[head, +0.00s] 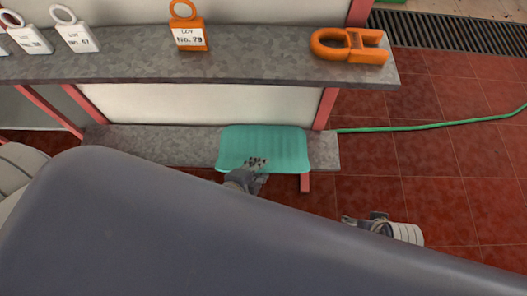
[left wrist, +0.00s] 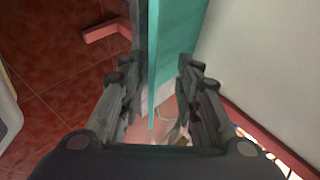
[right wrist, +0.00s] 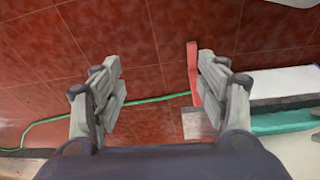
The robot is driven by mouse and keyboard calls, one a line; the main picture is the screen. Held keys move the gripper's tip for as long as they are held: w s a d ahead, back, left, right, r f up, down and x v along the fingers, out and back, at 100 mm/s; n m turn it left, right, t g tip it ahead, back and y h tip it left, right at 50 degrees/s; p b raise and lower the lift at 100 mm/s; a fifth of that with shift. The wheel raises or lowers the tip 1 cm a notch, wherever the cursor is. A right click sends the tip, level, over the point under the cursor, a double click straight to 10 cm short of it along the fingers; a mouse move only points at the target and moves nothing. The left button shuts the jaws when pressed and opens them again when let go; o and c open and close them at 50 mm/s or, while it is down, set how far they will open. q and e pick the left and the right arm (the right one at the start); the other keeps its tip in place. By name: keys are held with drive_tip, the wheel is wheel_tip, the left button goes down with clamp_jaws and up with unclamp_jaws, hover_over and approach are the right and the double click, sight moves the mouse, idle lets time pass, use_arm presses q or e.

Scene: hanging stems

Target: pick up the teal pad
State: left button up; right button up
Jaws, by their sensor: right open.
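The teal pad (head: 265,140) lies on the low grey shelf, its front edge reaching past the shelf's front. My left gripper (head: 250,177) is at that front edge. In the left wrist view the pad (left wrist: 176,45) shows nearly edge-on between the two spread fingers (left wrist: 160,85), and I cannot tell whether either finger touches it. My right gripper (head: 350,221) is open and empty over the floor, right of the pad. In the right wrist view its fingers (right wrist: 160,80) are wide apart, and the pad (right wrist: 285,122) shows at the right.
The grey upper shelf (head: 270,68) holds an orange tag labelled No. 79 (head: 188,38), white tags (head: 76,37) and an orange shackle-like piece (head: 350,46). A red shelf leg (head: 305,183) stands near the pad. A green hose (head: 430,126) crosses the open red tiled floor at right.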

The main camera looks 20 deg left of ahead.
sight(271, 159)
use_arm(q)
drive_tip(key=shift+w+f, duration=0.4)
drive_tip(key=shift+f, duration=0.1)
drive_tip(key=b+x, duration=0.1)
drive_tip(key=x, duration=0.1)
drive_tip(key=b+x, duration=0.1)
drive_tip(key=x, duration=0.1)
drive_tip(key=shift+s+f, duration=0.25)
drive_tip(key=shift+s, duration=0.05)
drive_tip(key=shift+w+f, duration=0.25)
drive_tip(key=shift+w, duration=0.05)
use_arm(e)
drive_tip(key=v, duration=0.6)
drive_tip(key=shift+r, duration=0.3)
drive_tip(key=shift+d, duration=0.15)
use_arm(q)
clamp_jaws()
